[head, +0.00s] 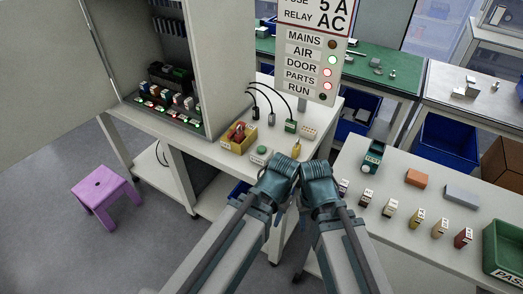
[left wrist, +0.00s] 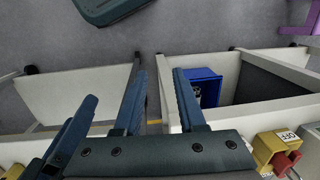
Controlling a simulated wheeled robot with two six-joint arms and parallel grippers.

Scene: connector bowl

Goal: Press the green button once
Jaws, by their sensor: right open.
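A green button (head: 261,150) sits on a small pale base near the front edge of the white bench, left of my grippers in the head view. My left gripper (head: 283,165) is just right of and below it in that picture; contact cannot be told. Its two fingers stand apart in the left wrist view (left wrist: 160,95), with nothing clearly held between them. My right gripper (head: 316,165) is open, close beside the left one. I do not make out the green button in the left wrist view.
A yellow box with a red switch (head: 239,138) stands left of the button. Black cables and a green connector (head: 290,126) are behind. A sign with indicator lights (head: 318,50) stands above. The right table (head: 440,205) holds several small blocks. A purple stool (head: 104,190) is on the floor.

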